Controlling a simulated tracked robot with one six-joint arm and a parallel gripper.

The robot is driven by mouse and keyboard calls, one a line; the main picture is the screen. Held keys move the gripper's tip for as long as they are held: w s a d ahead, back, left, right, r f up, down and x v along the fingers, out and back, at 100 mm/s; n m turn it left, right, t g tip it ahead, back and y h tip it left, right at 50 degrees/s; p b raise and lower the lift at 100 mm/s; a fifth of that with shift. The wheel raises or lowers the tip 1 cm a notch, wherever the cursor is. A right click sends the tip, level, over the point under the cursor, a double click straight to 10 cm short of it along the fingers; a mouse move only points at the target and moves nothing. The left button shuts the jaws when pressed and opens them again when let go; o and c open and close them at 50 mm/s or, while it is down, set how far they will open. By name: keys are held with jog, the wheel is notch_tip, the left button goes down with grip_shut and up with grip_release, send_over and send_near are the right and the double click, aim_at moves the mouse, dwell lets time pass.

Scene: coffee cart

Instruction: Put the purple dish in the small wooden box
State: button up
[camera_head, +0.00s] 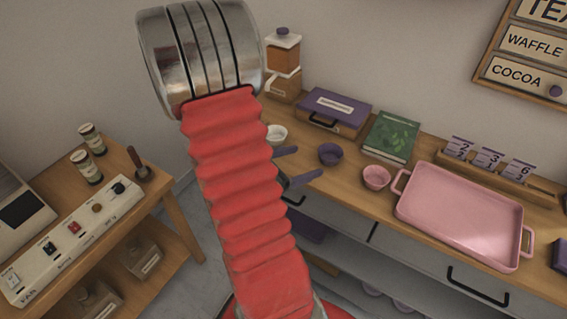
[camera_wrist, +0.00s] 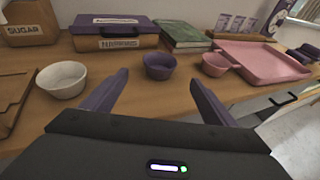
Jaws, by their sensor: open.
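The purple dish (camera_head: 330,155) is a small round bowl on the wooden counter. In the wrist view the purple dish (camera_wrist: 159,67) stands upright just beyond my fingertips, roughly centred between them. My gripper (camera_head: 298,166) is open and empty, its two purple fingers pointing at the dish; it also shows in the wrist view (camera_wrist: 158,78). A low wooden thing (camera_wrist: 14,98), perhaps the small wooden box, is cut off at the left edge of the wrist view. My red arm hides that part of the counter in the head view.
A white bowl (camera_wrist: 61,80) stands left of my gripper; a pink bowl (camera_head: 376,178) and pink tray (camera_head: 455,213) lie right. Behind are a purple-lidded case (camera_head: 336,108), green book (camera_head: 391,136) and wooden sugar box (camera_wrist: 28,22). A side table (camera_head: 150,205) stands at left.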

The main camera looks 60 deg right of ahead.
jog(key=shift+w+a+r+m, duration=0.2)
jog(key=shift+a+r+m, duration=0.1)
jog(key=shift+a+r, duration=0.1)
jog(key=w+a+r+m+t+y, duration=0.4)
jog(key=a+r, duration=0.1)
jog(key=a, duration=0.8)
jog(key=w+a+r+m+t+y, duration=0.4)
jog(key=a+r, duration=0.1)
jog(key=a, duration=0.9)
jog(key=w+a+r+m+t+y, duration=0.3)
jog(key=w+a+r+t+y, duration=0.1)
jog(key=a, duration=0.9)
jog(key=shift+w+a+r+m+y, duration=0.3)
jog(key=shift+r+m+y, duration=0.1)
jog(key=shift+r, duration=0.25)
jog(key=shift+d, duration=0.1)
jog(key=shift+c, duration=0.2)
